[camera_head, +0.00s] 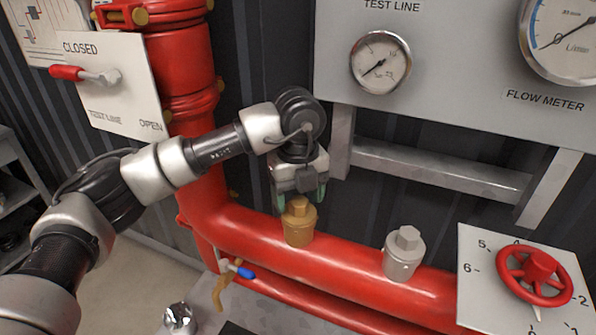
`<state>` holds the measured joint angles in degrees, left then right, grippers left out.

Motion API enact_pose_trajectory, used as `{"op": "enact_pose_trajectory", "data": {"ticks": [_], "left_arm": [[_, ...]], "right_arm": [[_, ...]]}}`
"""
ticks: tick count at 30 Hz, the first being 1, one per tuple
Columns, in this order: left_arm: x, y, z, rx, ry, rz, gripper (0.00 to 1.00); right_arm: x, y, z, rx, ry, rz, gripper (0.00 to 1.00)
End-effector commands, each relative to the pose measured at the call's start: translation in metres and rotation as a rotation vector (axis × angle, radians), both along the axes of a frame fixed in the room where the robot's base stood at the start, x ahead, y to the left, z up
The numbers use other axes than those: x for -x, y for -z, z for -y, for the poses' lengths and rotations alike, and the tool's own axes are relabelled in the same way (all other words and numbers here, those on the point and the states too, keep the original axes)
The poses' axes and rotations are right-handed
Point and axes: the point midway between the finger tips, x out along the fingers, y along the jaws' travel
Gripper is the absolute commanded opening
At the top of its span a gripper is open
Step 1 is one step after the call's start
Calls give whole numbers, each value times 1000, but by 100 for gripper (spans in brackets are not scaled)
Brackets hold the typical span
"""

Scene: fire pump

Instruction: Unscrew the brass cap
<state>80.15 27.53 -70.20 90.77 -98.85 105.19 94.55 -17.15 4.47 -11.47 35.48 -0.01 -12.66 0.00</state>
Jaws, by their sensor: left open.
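The brass cap (299,222) stands upright on top of the red horizontal pipe, near the middle of the view. It has a hexagonal head and a wider round body. My left gripper (299,196) points down right over the cap, with its greenish fingertips apart on either side of the cap's top. The fingers are open, and I cannot tell whether they touch the cap. My right gripper is not in view.
A silver cap (403,252) stands on the same red pipe (340,264) to the right. A red handwheel (535,273) sits on a numbered panel at the right. A blue-handled valve (240,271) is below left. A gauge panel (450,90) is behind.

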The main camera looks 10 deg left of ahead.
Motion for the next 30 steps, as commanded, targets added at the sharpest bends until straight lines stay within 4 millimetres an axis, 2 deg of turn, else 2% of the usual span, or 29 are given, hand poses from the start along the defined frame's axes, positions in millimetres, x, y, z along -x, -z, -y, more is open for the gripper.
{"op": "enact_pose_trajectory", "data": {"ticks": [1, 4, 14, 25, 26, 30], "left_arm": [[0, 4, 0, 1, 1, -1, 66], [0, 11, 0, 1, 1, -1, 66], [0, 14, 0, 1, 2, 1, 65], [0, 13, 0, 1, 1, 1, 8], [0, 13, 0, 1, 1, 1, 35], [0, 13, 0, 1, 1, 1, 13]], "right_arm": [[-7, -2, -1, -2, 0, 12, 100], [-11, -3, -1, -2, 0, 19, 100], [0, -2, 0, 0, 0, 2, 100], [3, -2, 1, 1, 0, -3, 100], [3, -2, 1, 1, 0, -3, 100], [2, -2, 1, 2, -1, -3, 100]]}}
